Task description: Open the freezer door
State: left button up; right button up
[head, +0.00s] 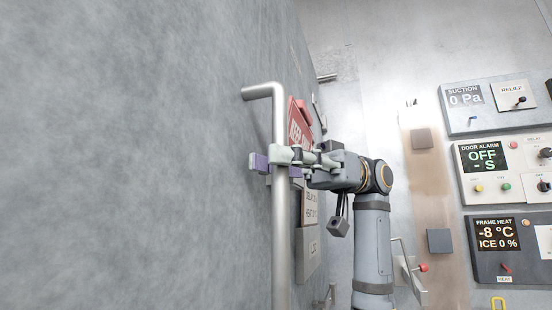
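The freezer door (150,160) is a large grey, mottled panel that fills the left of the head view. A long metal bar handle (282,235) runs up and down along its right side, bent left at the top end. My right gripper (268,161) reaches in from the right at the bar's upper part. One pale finger crosses in front of the bar, and a purple-padded finger shows behind and left of it. The bar lies between the fingers; how firmly they close on it is hidden. My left gripper is not in view.
A red sign (299,125) and a pale notice (310,207) are behind the handle, partly covered. At the right are a suction panel (485,122), a door alarm panel (470,165) reading OFF, and a frame heat panel (482,270) reading -8 °C, ICE 0 %. Small levers stand nearby.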

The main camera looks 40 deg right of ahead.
jog(key=s+d, duration=0.1)
jog(key=d, duration=1)
jog(key=shift+d, duration=0.35)
